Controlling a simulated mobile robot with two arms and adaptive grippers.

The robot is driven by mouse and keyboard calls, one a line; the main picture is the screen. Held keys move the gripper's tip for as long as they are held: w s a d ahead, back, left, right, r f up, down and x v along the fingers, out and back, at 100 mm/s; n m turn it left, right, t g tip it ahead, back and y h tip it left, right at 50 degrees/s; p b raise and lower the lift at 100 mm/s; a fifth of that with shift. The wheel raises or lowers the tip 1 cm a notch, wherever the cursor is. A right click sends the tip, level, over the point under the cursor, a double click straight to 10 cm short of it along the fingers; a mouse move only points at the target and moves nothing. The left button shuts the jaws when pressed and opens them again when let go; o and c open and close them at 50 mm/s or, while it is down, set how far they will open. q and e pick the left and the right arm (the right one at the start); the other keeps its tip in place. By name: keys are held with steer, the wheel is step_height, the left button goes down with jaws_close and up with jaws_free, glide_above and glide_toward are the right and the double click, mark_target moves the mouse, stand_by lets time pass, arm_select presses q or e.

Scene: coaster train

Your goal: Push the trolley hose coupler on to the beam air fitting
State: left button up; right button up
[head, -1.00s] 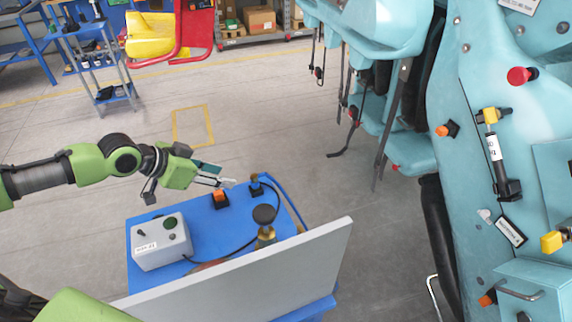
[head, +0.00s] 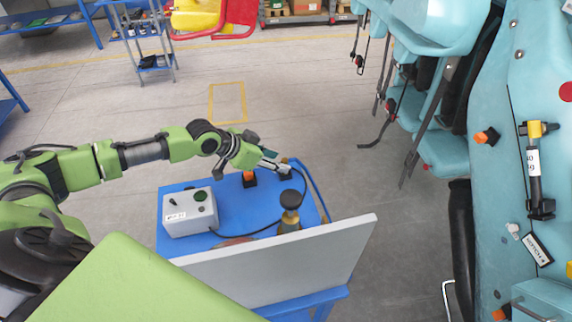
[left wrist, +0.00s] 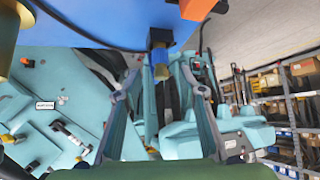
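The blue trolley (head: 228,189) stands in the middle of the head view. The hose coupler (head: 286,163), a small dark block with a brass part, is at the trolley's far right corner, where a black hose ends. My left gripper (head: 277,166) is right at it. In the left wrist view, the coupler (left wrist: 160,50) appears between the two spread fingers (left wrist: 161,80); contact cannot be told. The teal machine beam (head: 490,185) is at the right. It carries an orange fitting (head: 487,136) and a small pale fitting (head: 513,230); which is the air fitting is unclear. My right gripper is out of view.
On the trolley are a grey control box (head: 190,212), an orange-topped block (head: 249,179) and a black-capped brass post (head: 290,208). A grey panel (head: 285,262) stands along its near side. Open floor lies between trolley and machine.

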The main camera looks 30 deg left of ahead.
arm_select(q)
steer(key=p+x, duration=0.1)
steer(key=x, duration=0.3)
steer(key=shift+f+p, duration=0.15)
steer(key=shift+p, duration=0.2)
steer(key=shift+w+f, duration=0.15)
steer(key=shift+f, duration=0.15)
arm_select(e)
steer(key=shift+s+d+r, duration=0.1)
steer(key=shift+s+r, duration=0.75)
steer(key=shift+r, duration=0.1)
arm_select(q)
jaws_close()
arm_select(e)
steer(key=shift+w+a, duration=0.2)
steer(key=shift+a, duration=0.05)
